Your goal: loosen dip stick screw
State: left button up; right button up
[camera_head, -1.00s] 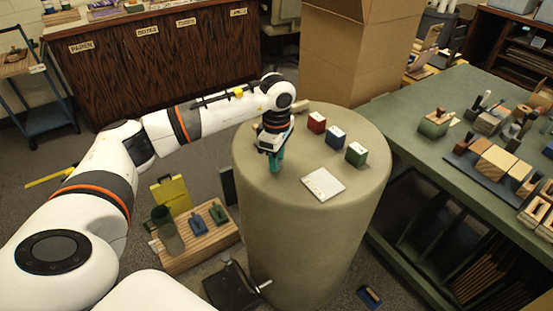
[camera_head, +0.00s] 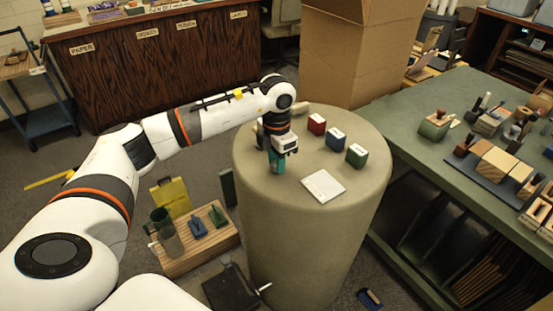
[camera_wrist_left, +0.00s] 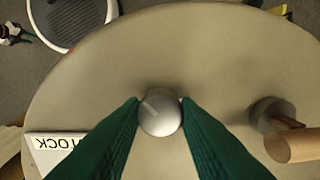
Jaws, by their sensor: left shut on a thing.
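My left gripper (camera_head: 278,168) points down over the top of the round drum (camera_head: 300,230). In the left wrist view its green fingers are shut on a round silver screw knob (camera_wrist_left: 160,113), one finger on each side. The knob has a pale line mark on its face. In the head view the knob is hidden by the gripper. A wooden stick (camera_wrist_left: 292,146) and a short brown post (camera_wrist_left: 270,114) stand to the right of the knob in the left wrist view, apart from the fingers. My right gripper is not in view.
A green table (camera_head: 420,110) with wooden tools is at the right. A wooden tray (camera_head: 200,243) stands left of the drum.

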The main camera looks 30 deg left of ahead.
pick_arm(q)
jog(key=n, duration=0.3)
jog(key=shift+r+n, duration=0.1)
jog(key=shift+n, duration=0.3)
jog(key=n, duration=0.3)
jog(key=shift+n+p, duration=0.3)
jog(key=shift+p, duration=0.05)
jog(key=n, duration=0.3)
jog(key=shift+n+p, duration=0.3)
jog(key=n, duration=0.3)
jog(key=shift+n+p, duration=0.35)
jog(key=shift+n, duration=0.05)
jog(key=n+p, duration=0.1)
jog(key=n, duration=0.5)
jog(key=shift+w+r+p, duration=0.1)
jog(key=shift+p, duration=0.3)
jog(key=n+p, duration=0.2)
jog(key=n, duration=0.4)
jog(key=shift+n, duration=0.3)
jog(key=o, duration=1)
jog(key=shift+c, duration=0.2)
